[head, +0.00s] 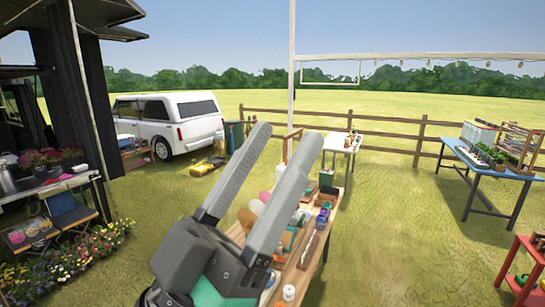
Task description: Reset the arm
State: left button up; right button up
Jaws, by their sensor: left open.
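My left gripper (278,160) fills the middle of the head view, its two long grey fingers apart and pointing up and to the right. Nothing is between the fingers. It is raised in front of a wooden table (306,262) and hides part of that table and its items. My right gripper is not in view.
Small items crowd the wooden table. A white table (345,142) stands behind it. A blue table (487,168) with plants and racks is at the right, with a red stand (523,268) nearer. Flowers and a stall are at the left, near a white car (172,122). Open grass lies between.

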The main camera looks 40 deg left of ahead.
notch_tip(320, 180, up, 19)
jog(key=p, duration=1.9)
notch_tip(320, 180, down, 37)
jog(key=b, duration=3.6)
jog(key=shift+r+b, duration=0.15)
jog(key=shift+b, duration=0.2)
